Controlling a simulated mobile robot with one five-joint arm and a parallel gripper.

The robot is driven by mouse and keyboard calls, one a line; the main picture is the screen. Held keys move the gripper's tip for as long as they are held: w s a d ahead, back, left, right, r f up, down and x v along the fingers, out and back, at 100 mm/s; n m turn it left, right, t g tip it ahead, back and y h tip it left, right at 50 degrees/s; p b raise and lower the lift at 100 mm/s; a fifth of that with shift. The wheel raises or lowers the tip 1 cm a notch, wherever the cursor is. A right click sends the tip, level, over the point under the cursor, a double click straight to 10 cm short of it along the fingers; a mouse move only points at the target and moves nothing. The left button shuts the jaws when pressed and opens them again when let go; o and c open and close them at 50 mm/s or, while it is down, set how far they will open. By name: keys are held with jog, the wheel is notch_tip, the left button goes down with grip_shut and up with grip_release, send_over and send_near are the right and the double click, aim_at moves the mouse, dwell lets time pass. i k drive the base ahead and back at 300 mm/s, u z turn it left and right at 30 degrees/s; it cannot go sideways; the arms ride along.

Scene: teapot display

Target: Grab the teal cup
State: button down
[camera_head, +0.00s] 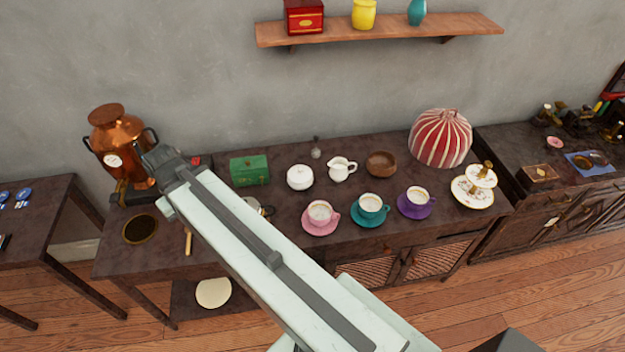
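The teal cup (371,203) stands upright on a teal saucer (357,219) on the dark sideboard. It sits between a pink cup (320,213) on its left and a purple cup (418,197) on its right, and looks filled with something pale. My arm reaches from the bottom of the view up to the left. My gripper (152,152) is at its far end, in front of the copper urn and well left of the teal cup. Its fingers are small and partly hidden, so I cannot tell whether they are open.
The sideboard (283,237) also holds a copper urn (118,135), green box (250,170), white sugar bowl (300,178), creamer (341,168), wooden bowl (381,164), striped tea cosy (440,137) and tiered plates (472,194). A wall shelf (400,31) hangs above. Wooden floor lies in front.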

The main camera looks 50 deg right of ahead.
aim_at(370, 204)
jog(key=z, duration=0.1)
jog(key=k, duration=1.35)
jog(key=u, duration=0.5)
jog(key=i, duration=1)
jog(key=u, duration=0.1)
